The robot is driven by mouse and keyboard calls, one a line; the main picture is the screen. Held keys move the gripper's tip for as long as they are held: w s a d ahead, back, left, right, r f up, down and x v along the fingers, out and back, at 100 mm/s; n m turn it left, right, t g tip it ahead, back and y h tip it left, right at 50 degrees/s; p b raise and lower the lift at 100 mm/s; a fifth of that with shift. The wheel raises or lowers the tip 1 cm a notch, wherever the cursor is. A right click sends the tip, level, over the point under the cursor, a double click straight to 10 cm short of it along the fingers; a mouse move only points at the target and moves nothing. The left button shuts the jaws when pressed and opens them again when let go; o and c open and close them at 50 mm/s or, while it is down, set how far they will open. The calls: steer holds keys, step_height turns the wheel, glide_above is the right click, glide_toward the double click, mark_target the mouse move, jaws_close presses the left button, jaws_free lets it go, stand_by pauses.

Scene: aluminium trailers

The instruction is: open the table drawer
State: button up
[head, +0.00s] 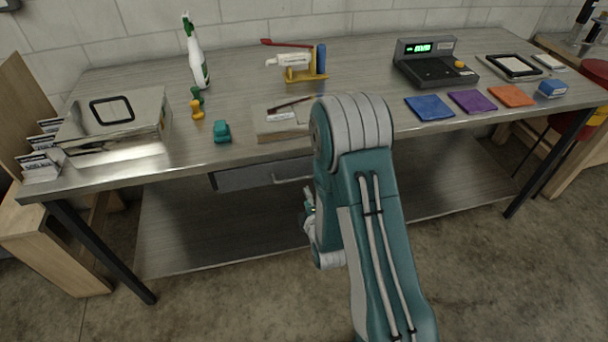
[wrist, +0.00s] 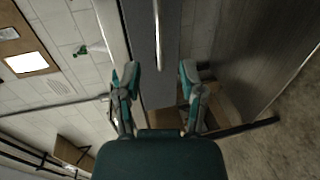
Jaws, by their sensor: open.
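The drawer (head: 240,178) is a grey panel under the tabletop and looks shut. Its bar handle (head: 290,181) is partly hidden by my arm in the head view. In the wrist view the drawer front (wrist: 140,30) runs up the picture, with the handle (wrist: 157,38) as a thin bright bar. My gripper (wrist: 159,80) is open and empty. Its two fingers lie on either side of the handle's line, and the handle's lower end shows between their tips. I cannot tell how far apart in depth they are. In the head view my gripper (head: 309,207) is mostly hidden behind my arm.
The metal table (head: 350,70) bears a steel box (head: 115,125), a spray bottle (head: 196,60), a cash register (head: 432,65) and several cloths. A lower shelf (head: 215,235) lies beneath the drawer. Table legs (head: 100,255) stand at the ends. The floor in front is clear.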

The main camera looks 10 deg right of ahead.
mark_target(298, 179)
steer(key=x, duration=1)
steer(key=shift+w, duration=0.2)
steer(key=shift+a, duration=0.1)
jaws_close()
